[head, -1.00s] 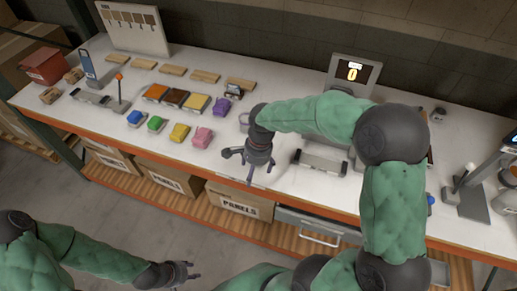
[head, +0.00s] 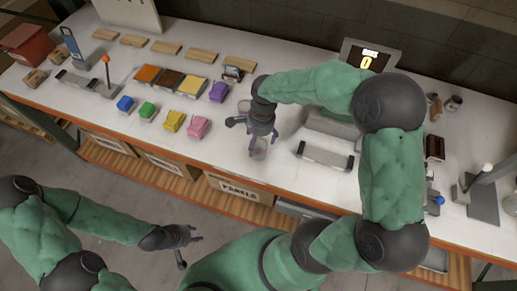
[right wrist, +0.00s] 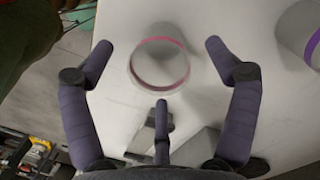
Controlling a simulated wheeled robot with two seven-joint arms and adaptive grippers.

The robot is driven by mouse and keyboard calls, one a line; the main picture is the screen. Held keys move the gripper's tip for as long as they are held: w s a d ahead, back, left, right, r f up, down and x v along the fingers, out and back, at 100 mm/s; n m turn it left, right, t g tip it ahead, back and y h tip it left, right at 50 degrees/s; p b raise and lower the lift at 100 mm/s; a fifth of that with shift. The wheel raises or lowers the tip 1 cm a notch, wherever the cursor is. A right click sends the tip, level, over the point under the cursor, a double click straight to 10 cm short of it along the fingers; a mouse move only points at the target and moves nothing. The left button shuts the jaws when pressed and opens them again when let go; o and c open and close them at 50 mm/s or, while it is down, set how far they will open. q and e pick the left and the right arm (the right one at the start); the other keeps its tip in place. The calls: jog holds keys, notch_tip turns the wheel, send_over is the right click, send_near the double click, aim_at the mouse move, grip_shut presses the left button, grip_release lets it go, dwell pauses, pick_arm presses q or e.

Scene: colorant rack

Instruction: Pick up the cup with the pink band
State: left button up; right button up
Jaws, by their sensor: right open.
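A clear cup with a pink band (right wrist: 160,62) stands on the white bench between the spread fingers of my right gripper (right wrist: 157,85) in the right wrist view. The fingers are open and do not appear to touch it. In the head view my right gripper (head: 252,135) hangs above the bench's front part, and a cup (head: 259,151) shows partly below it. A second cup with a purple-pink band (right wrist: 300,38) is cut off at the right edge of the right wrist view. My left gripper (head: 181,243) is in front of the bench, away from the cups, with its fingers apart.
Coloured blocks, among them a pink one (head: 198,127) and a purple one (head: 219,92), lie left of my right gripper. A grey device (head: 326,154) stands to its right, and a display (head: 367,62) reads 0 behind. The bench's front edge is close.

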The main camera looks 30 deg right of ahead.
aim_at(258, 149)
jog(key=shift+s+f+b, duration=0.15)
jog(key=shift+f+b, duration=0.45)
jog(key=shift+f, duration=2.05)
jog(key=shift+a, duration=0.1)
jog(key=c, duration=1)
